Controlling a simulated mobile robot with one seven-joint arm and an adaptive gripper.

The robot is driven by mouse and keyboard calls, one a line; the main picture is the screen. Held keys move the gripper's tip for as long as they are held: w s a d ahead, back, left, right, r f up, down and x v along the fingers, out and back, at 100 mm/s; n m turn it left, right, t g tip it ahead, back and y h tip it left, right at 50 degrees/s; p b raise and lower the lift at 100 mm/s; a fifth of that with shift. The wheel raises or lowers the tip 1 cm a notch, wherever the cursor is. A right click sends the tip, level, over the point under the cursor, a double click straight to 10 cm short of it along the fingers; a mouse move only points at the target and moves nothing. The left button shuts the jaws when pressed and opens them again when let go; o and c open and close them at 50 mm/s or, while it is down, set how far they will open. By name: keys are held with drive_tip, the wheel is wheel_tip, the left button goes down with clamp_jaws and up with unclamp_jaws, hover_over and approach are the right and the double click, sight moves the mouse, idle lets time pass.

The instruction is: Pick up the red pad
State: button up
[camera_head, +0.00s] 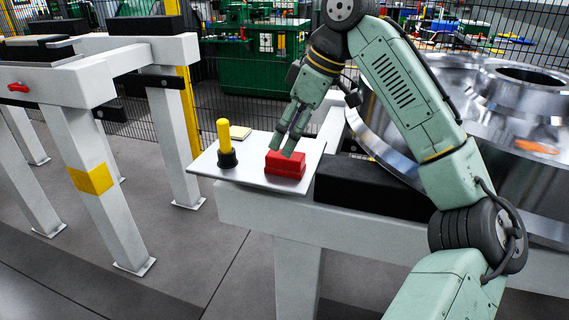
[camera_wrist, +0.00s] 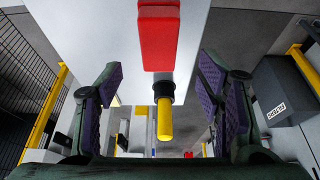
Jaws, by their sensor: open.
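The red pad (camera_head: 285,165) is a small stepped block lying on a white plate (camera_head: 238,180). In the wrist view the red pad (camera_wrist: 159,40) shows at the top centre, with its upper end cut off by the picture edge. My gripper (camera_head: 290,143) is at the pad's upper side in the head view; I cannot tell whether it touches. In the wrist view my gripper (camera_wrist: 160,100) has its two purple-lined fingers wide apart, one to each side of the pad's line, with nothing between them held.
A black block (camera_head: 372,188) lies on the white frame at right. A large shiny metal wheel (camera_head: 480,120) stands behind my arm.

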sight(281, 156)
drive_tip(key=shift+x, duration=3.05)
drive_tip(key=shift+d, duration=0.2)
drive_tip(key=shift+c, duration=0.5)
drive_tip(key=c, duration=1.1)
drive_tip(key=shift+c, duration=0.2)
drive_tip(key=shift+r, duration=0.45)
drive_tip(key=shift+s+d+r, duration=0.1)
drive_tip(key=shift+s+r, duration=0.15)
drive_tip(key=shift+r, duration=0.35)
drive_tip(key=shift+s+d+r, duration=0.1)
drive_tip(key=shift+s+r, duration=0.1)
drive_tip(key=shift+r, duration=0.45)
drive_tip(key=s+d+b, duration=0.1)
drive_tip(key=s+d, duration=0.1)
drive_tip(key=s, duration=0.5)
drive_tip(key=s+d+r+b, duration=0.1)
drive_tip(key=s, duration=0.6)
drive_tip(key=shift+s+d+r, duration=0.25)
drive_tip(key=shift+d+r, duration=0.05)
drive_tip(key=shift+d, duration=0.1)
